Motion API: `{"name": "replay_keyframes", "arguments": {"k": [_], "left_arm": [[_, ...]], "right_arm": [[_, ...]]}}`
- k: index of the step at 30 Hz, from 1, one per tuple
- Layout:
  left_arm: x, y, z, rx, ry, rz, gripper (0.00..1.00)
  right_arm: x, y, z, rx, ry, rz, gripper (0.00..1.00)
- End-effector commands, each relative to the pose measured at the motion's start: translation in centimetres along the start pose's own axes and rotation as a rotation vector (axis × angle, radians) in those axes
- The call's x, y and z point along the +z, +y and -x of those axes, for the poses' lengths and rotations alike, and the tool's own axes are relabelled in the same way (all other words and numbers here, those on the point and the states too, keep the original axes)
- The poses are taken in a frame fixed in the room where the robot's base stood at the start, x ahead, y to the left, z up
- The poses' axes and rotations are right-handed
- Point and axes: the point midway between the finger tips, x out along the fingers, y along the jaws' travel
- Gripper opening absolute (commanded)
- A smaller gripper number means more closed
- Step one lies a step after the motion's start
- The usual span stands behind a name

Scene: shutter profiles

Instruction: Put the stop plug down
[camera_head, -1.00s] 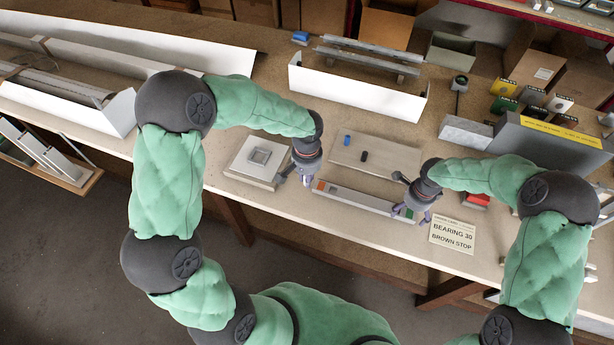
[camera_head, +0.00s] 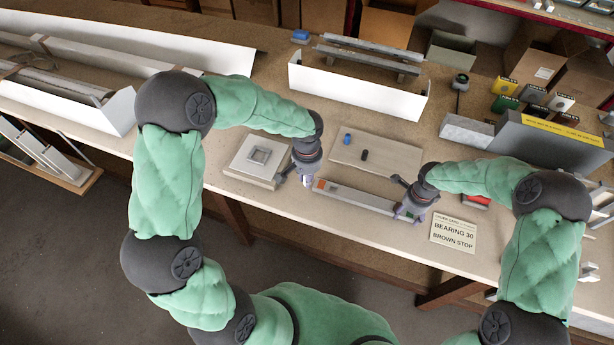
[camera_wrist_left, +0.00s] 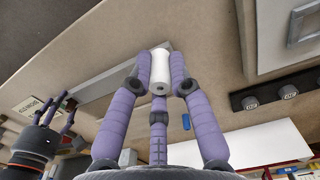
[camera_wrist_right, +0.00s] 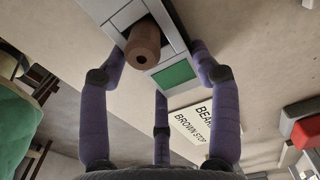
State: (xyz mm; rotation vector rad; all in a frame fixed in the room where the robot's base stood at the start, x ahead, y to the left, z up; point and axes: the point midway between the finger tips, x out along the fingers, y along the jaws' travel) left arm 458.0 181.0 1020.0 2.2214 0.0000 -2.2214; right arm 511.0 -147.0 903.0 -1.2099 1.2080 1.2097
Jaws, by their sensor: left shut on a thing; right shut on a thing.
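My left gripper (camera_head: 303,178) is shut on a white cylindrical plug (camera_wrist_left: 160,68) with a hole in its end. It holds the plug beside the orange-marked left end of the grey shutter profile (camera_head: 352,196). My right gripper (camera_head: 408,212) is at the profile's right end, with fingers on both sides of it and apparently shut on it. In the right wrist view, a brown plug (camera_wrist_right: 143,42) stands up from the profile's channel, beside a green end block (camera_wrist_right: 173,74). Whether a finger touches the brown plug is unclear.
A blue plug (camera_head: 347,139) and a dark plug (camera_head: 364,155) stand on a flat board (camera_head: 395,160) behind the profile. A card (camera_head: 453,232) reading "BEARING 30 BROWN STOP" lies at right.

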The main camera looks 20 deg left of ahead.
Motion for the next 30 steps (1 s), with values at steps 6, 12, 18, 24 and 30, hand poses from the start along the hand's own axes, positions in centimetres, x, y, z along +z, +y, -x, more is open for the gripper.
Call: {"name": "replay_keyframes", "arguments": {"k": [6,12,18,24,30], "left_arm": [[0.0,0.0,0.0,0.000,0.000,0.000,0.03],[0.0,0.0,0.0,0.000,0.000,0.000,0.03],[-1.9,1.8,-0.1,-0.001,0.001,0.035,0.03],[-4.9,5.4,-0.2,-0.002,-0.002,0.108,0.03],[-6.2,7.3,-0.9,-0.003,-0.005,0.149,0.03]], "right_arm": [[0.0,0.1,-0.1,0.001,0.000,0.001,0.17],[0.0,0.1,-0.1,0.002,0.000,0.001,0.17],[0.0,0.1,-0.1,0.002,0.000,0.001,0.17],[0.0,0.1,-0.1,0.002,0.000,0.001,0.17],[0.0,0.1,-0.1,0.002,0.000,0.001,0.17]]}}
